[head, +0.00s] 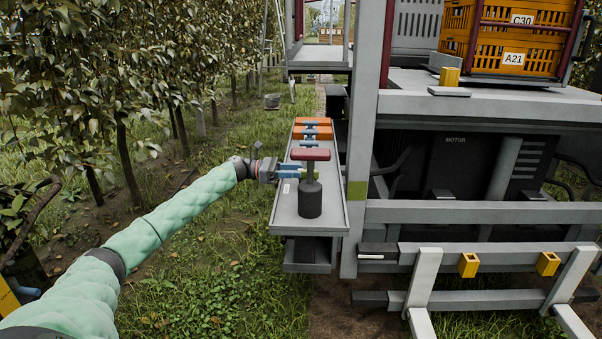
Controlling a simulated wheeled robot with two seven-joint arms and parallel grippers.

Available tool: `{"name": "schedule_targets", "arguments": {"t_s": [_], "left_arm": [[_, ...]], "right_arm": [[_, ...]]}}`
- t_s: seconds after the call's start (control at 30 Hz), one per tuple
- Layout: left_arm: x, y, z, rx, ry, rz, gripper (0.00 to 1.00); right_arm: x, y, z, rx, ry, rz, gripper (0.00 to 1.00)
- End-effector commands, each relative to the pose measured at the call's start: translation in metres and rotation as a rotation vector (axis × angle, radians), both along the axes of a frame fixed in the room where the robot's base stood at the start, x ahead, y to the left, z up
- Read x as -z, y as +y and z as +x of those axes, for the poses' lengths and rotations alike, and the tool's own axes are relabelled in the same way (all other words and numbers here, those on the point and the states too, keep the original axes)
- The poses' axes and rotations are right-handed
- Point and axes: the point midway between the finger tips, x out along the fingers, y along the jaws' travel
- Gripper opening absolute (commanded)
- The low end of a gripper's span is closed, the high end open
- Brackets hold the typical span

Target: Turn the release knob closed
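My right gripper is not in view.
Orange blocks with blue clips (312,130) sit at the tray's far end. A grey upright post (361,140) and the machine frame with a motor housing (455,165) stand close on the right. Orange crates (510,35) sit above.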

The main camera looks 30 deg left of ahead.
Motion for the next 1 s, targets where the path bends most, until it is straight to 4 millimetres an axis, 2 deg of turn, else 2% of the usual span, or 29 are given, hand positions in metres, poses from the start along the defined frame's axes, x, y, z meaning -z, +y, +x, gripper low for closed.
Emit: {"name": "schedule_targets", "arguments": {"t_s": [0.1, 0.33, 1.0], "left_arm": [[0.002, 0.017, -0.01, -0.002, 0.001, 0.002, 0.4], [0.001, 0.037, -0.021, -0.001, 0.0, 0.0, 0.4], [0.0, 0.039, -0.023, -0.001, 0.0, 0.0, 0.4]], "right_arm": [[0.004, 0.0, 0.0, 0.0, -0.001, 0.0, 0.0], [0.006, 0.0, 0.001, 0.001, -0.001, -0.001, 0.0], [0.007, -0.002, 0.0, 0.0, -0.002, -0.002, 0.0]]}}
